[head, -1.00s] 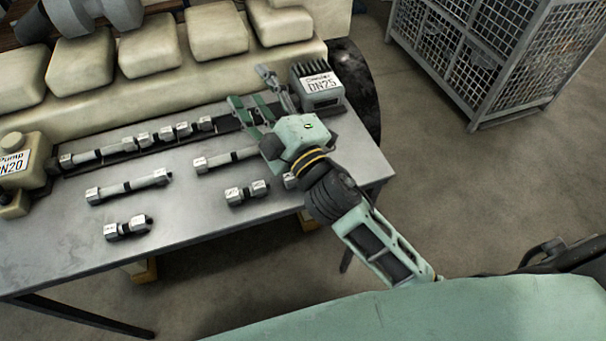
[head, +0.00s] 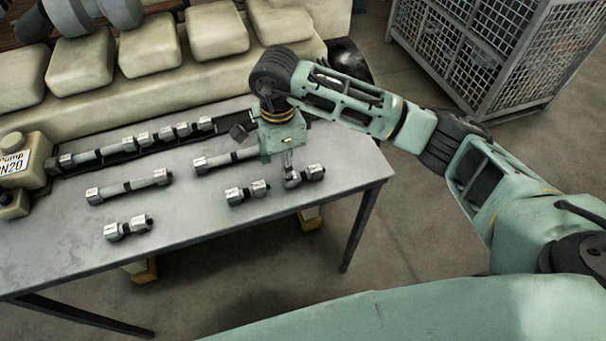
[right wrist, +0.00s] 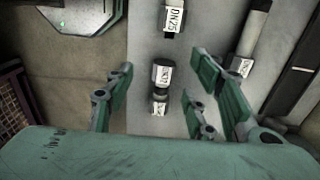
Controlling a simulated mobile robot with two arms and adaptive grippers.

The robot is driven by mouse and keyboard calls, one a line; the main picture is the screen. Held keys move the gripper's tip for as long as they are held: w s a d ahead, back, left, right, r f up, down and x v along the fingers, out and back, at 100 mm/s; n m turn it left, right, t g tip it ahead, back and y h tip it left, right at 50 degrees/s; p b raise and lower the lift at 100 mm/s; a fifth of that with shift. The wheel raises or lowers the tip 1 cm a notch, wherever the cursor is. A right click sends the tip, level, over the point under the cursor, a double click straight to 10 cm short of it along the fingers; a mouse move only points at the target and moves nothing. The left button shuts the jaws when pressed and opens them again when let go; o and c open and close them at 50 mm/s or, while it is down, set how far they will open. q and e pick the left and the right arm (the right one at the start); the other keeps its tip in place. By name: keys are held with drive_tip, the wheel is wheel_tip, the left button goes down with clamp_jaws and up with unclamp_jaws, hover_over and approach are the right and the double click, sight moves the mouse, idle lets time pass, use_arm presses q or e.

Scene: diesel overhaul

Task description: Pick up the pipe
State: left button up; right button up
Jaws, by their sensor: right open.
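Several grey pipes with labelled square ends lie on the metal table. A short pipe (head: 304,175) lies at its right front, partly behind my right gripper (head: 281,162). My right gripper points down at the table there, open and empty. In the right wrist view a short labelled pipe (right wrist: 161,84) lies between the spread fingers of the right gripper (right wrist: 160,78), below them and apart. Another short pipe (head: 247,193) lies just left of it. A long pipe (head: 226,159) lies behind, its right end hidden by the gripper. My left gripper is not in view.
Further left are a long pipe (head: 129,187) and a short pipe (head: 128,228). A dark rack (head: 130,150) with more pipes runs along the back. The pump (head: 20,172) stands at the left end. A mesh cage (head: 500,60) stands on the floor, back right.

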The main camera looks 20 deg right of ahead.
sight(302, 174)
drive_tip(key=d, duration=0.1)
drive_tip(key=d+h, duration=0.1)
drive_tip(key=w+d, duration=0.1)
drive_tip(key=shift+d+r+h, duration=0.25)
drive_tip(key=shift+r+h, duration=0.05)
drive_tip(key=shift+d+f+p, duration=0.15)
drive_tip(key=shift+f+p, duration=0.35)
drive_tip(key=shift+f, duration=0.35)
drive_tip(key=f+p, duration=0.1)
drive_tip(key=f, duration=0.1)
drive_tip(key=d+f+p, duration=0.1)
drive_tip(key=f+p, duration=0.1)
drive_tip(key=f, duration=0.1)
drive_tip(key=shift+d, duration=0.1)
drive_tip(key=shift+f, duration=0.3)
drive_tip(key=shift+c, duration=0.4)
clamp_jaws()
